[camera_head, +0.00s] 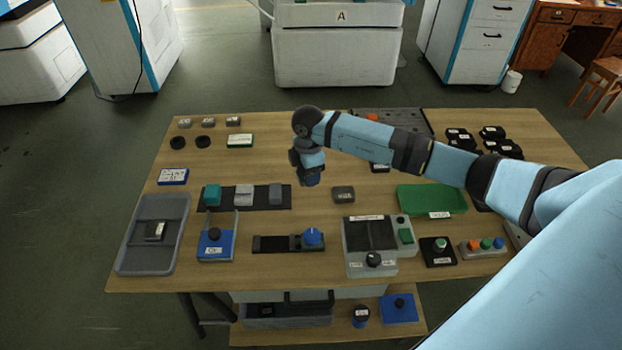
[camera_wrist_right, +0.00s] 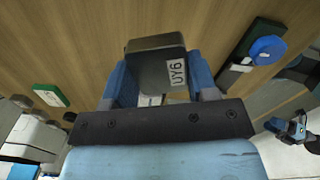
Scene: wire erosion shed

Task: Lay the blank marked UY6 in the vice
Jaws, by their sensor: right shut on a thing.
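My right gripper (camera_head: 311,180) is above the middle of the table in the head view. In the right wrist view its two blue fingers (camera_wrist_right: 160,82) are shut on a dark grey blank (camera_wrist_right: 150,66) labelled UY6, one finger on each side. In the head view the gripper hides the blank. A long dark base with a blue knob at its right end (camera_head: 272,244) looks like the vice. It lies in front of the gripper, apart from it, and its bed looks empty. A similar blue knob shows in the right wrist view (camera_wrist_right: 267,50). My left gripper is not seen.
A dark labelled block (camera_head: 343,195) lies right of the gripper. A grey tray (camera_head: 127,258) at the left holds another labelled block. A dark strip (camera_head: 226,205) carries several blocks. A control box (camera_head: 370,259) stands right of the blue knob; a green tray (camera_head: 431,196) lies behind it.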

